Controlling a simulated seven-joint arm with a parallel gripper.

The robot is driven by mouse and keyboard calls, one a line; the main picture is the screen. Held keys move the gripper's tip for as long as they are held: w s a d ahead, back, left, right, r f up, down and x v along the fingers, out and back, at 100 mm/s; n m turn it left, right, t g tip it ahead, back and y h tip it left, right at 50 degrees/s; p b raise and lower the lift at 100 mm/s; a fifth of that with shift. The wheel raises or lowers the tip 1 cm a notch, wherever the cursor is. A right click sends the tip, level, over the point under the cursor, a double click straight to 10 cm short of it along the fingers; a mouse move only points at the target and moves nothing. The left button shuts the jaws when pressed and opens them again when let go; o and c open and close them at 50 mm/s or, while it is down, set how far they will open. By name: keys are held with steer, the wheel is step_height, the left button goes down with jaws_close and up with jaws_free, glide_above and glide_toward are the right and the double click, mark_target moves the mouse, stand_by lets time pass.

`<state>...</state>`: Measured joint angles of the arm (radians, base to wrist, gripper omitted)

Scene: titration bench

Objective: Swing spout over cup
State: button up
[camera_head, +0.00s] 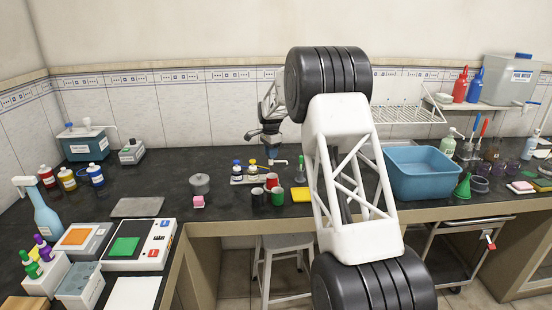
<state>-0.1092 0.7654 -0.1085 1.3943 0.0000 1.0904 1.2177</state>
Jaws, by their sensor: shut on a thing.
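My gripper (269,143) is at the middle of the bench, small and dark in the picture, pointing down at the back of the black worktop. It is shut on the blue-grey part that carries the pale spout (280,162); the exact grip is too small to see. The spout sticks out to the right, below the gripper. A red cup (271,180) stands in front of it, with a dark cup (258,196) and a green-sided cup (278,196) nearer the front edge. I cannot tell which cup is the task's, or whether the spout's tip lies over any cup.
Two small bottles (245,171) stand in a rack left of the cups. A grey lidded pot (200,184) and a pink block (198,201) are further left. A yellow pad (300,194) and a blue basin (420,173) are to the right. My arm hides part of the bench.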

steer(key=m, duration=0.5)
steer(key=shift+m, duration=0.3)
steer(key=m, duration=0.5)
steer(key=shift+m, duration=0.3)
steer(key=shift+o, duration=1.1)
steer(key=shift+c, duration=1.1)
